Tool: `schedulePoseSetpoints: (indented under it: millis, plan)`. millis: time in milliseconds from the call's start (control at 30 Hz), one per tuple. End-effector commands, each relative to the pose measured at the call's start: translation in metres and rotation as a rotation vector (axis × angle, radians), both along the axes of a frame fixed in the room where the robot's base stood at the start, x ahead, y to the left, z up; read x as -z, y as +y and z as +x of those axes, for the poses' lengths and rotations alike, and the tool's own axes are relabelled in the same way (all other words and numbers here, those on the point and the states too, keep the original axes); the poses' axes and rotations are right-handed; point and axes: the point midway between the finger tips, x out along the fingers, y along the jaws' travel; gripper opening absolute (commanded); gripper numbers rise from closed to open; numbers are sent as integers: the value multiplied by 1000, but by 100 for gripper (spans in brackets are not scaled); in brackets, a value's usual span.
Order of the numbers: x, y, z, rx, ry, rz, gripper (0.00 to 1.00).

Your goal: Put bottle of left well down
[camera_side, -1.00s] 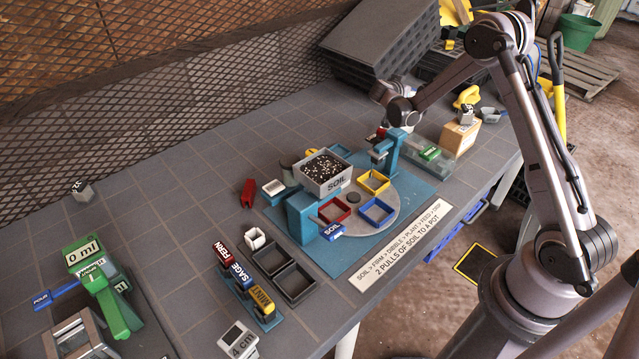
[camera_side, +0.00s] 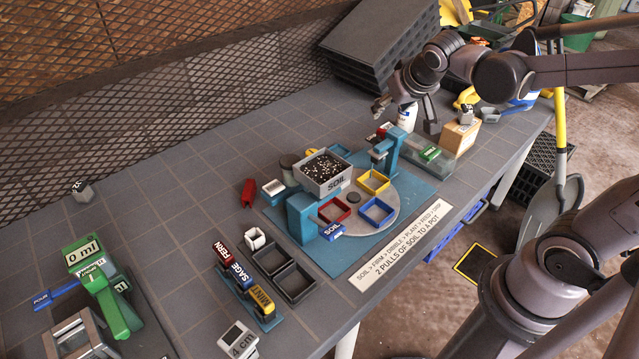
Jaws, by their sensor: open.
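A white bottle (camera_side: 407,117) is at the back right of the bench, behind the blue post on the blue base. It looks upright; its lower end is partly hidden, so I cannot tell whether it touches the bench. My gripper (camera_side: 405,112) is open, its fingers on either side of the bottle with its body above the bottle's top. I cannot tell whether a finger touches it. No well marked left can be made out; a dark tray with two wells (camera_side: 291,272) lies at the front.
The turntable (camera_side: 384,222) carries red, blue and yellow frames beside the SOIL hopper (camera_side: 325,172). A clear box with a green block (camera_side: 430,153) and a cardboard box (camera_side: 459,138) stand right of the bottle. Dark stacked trays (camera_side: 380,45) stand behind.

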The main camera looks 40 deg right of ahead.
Motion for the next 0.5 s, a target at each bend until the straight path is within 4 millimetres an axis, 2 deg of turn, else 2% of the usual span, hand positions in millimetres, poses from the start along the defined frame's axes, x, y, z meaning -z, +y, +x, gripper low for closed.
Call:
schedulePoseSetpoints:
  millis: [100,300,500]
  plan:
    - [3,32,-32,-117,17,31,56]
    - [15,75,-76,-298,29,77,56]
    - [24,98,-99,-402,29,99,56]
